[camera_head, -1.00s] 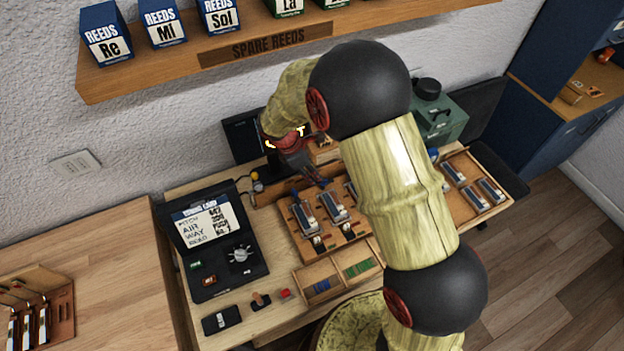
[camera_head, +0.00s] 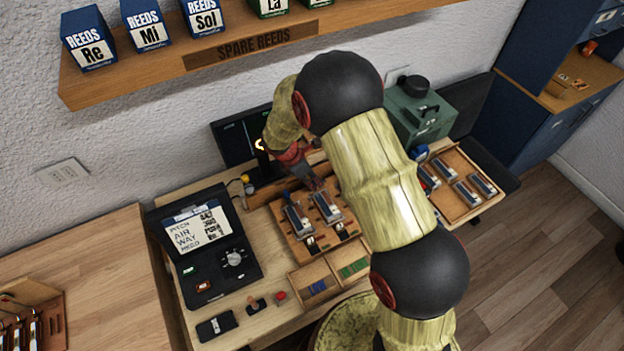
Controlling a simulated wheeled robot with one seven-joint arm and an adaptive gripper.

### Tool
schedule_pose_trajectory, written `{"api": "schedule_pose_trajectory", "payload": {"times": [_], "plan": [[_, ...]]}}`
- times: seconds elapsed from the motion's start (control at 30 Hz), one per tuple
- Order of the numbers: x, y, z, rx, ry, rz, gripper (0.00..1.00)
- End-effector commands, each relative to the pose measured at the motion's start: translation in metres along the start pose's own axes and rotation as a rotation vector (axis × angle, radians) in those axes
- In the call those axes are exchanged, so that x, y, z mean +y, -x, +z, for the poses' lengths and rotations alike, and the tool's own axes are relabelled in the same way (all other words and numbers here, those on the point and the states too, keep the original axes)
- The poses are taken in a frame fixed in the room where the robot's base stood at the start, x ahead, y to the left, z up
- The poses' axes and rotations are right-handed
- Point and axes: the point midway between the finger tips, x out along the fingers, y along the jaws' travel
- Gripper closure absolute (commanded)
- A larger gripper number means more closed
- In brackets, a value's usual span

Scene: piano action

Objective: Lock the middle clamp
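A wooden board (camera_head: 285,232) on the workbench holds metal reed units side by side. The left unit (camera_head: 297,219) and the one to its right (camera_head: 326,207) show; anything farther right on the board is hidden behind my arm. Small dark clamp-like parts with pale tips stand at their front ends, one at the left (camera_head: 312,244) and one to its right (camera_head: 341,231). My gripper (camera_head: 315,184) points down at the rear end of the right visible unit. Its fingers are small and partly hidden, so contact and opening cannot be told.
An open black case (camera_head: 215,270) lies left of the board. A divided wooden tray (camera_head: 322,277) sits in front. A monitor (camera_head: 236,138) stands behind, a green box (camera_head: 420,112) at the back right, and a tray of more units (camera_head: 460,180) at right.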

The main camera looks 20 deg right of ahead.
Motion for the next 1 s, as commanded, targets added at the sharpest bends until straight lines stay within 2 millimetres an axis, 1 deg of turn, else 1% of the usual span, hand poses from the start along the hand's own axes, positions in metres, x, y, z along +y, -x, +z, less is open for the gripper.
{"api": "schedule_pose_trajectory", "payload": {"times": [0.23,0.67,1.0], "plan": [[0.0001,-0.0003,0.0002,0.0,0.0,0.0,0.75],[0.0002,0.0,0.0003,0.0,0.0,0.0,0.99],[0.0004,0.0001,0.0004,0.0,0.0,0.001,1.0]]}}
